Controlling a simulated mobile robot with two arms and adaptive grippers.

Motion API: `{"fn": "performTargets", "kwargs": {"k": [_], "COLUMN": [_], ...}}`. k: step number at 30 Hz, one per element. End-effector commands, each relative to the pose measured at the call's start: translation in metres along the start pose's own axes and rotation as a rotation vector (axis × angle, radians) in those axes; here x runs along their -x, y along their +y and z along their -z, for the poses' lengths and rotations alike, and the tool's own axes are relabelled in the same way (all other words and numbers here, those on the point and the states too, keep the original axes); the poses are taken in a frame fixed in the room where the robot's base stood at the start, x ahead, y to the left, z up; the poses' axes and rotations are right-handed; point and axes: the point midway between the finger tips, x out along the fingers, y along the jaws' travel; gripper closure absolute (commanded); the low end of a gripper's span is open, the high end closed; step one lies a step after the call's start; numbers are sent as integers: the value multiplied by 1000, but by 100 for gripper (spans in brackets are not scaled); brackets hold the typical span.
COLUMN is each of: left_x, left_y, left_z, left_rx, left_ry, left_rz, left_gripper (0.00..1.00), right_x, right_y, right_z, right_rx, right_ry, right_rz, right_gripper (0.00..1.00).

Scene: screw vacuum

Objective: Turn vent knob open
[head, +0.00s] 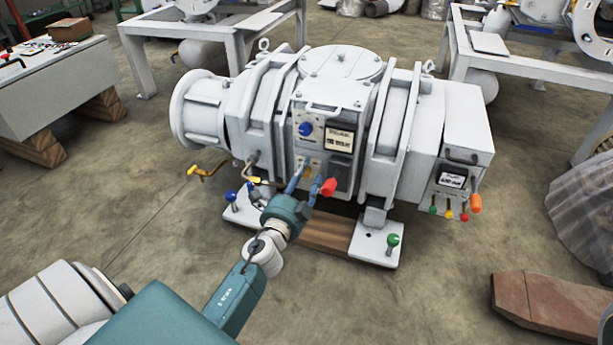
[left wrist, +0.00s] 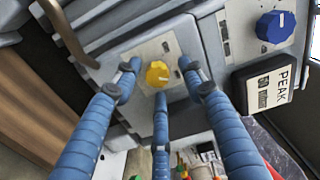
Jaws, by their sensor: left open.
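The white screw vacuum pump (head: 340,65) stands in the middle of the head view. A yellow knob (left wrist: 157,74) with a pale pointer mark sits on a light plate on its front, seen clearly in the left wrist view. My left gripper (head: 311,176) is open at the pump's front. In the left wrist view its three blue fingers (left wrist: 160,79) spread around the yellow knob; I cannot tell whether they touch it. A blue knob (head: 306,129) sits higher on the panel; it also shows in the left wrist view (left wrist: 276,26). My right gripper is not in view.
A red-orange handle (head: 328,187) is close to the left gripper's right side. A yellow bent lever (head: 207,170) sticks out at the left. Several coloured small levers and an orange handle (head: 475,203) are at the right. A brown wooden block (head: 548,305) lies on the floor.

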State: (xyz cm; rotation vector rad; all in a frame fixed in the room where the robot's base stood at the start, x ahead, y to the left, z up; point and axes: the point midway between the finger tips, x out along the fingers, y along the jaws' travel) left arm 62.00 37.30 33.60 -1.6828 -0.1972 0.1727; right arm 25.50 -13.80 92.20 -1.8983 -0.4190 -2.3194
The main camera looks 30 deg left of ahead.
Motion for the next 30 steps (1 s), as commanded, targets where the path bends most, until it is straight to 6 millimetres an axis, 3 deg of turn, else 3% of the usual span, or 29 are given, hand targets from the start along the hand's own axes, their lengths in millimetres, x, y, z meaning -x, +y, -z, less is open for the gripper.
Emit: {"fn": "performTargets", "kwargs": {"k": [5,12,18,23,30], "left_x": [21,73,106,117,118], "left_y": [2,2,2,0,0], "left_z": [0,1,2,3,3], "left_rx": [3,5,3,2,0], "left_ry": [-2,0,1,3,5], "left_rz": [-3,-3,-2,0,1], "left_gripper": [59,59,59,59,59], "right_x": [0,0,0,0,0], "right_y": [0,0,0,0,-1], "right_z": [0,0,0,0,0], "right_rx": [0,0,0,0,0], "right_ry": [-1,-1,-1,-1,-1], "right_rz": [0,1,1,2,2], "right_gripper": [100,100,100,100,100]}}
